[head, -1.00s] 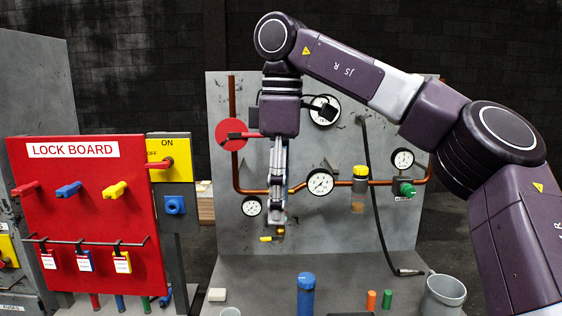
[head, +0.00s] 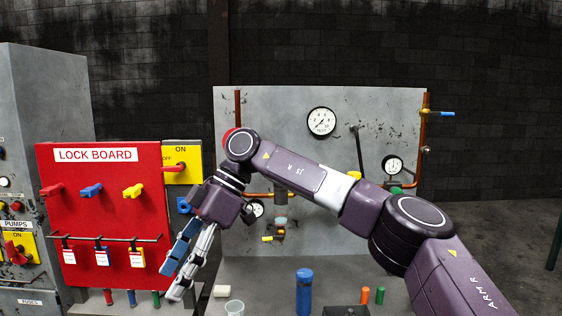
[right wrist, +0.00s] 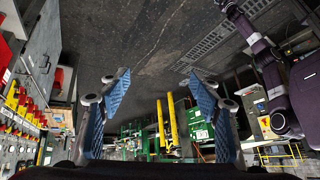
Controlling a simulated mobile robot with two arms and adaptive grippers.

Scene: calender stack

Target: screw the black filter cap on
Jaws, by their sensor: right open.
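On the grey panel in the head view, a dark grey cylinder (head: 281,203) sits on the copper pipe above a pale greenish clear part (head: 281,221). A small yellow handle (head: 268,239) is below them. The cylinder may be the black filter cap; I cannot tell whether it is a separate cap or how it is seated. My right gripper (head: 170,284) hangs to the left of it, in front of the lock board, pointing down. In the right wrist view the fingers (right wrist: 164,100) are spread with nothing between them. My left gripper is not in view.
The red lock board (head: 105,205) stands behind my right gripper. On the grey bench are a blue bottle (head: 304,292), a white cup (head: 234,308), a white block (head: 222,291), a dark tray (head: 345,311) and orange (head: 366,295) and green (head: 379,295) cylinders.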

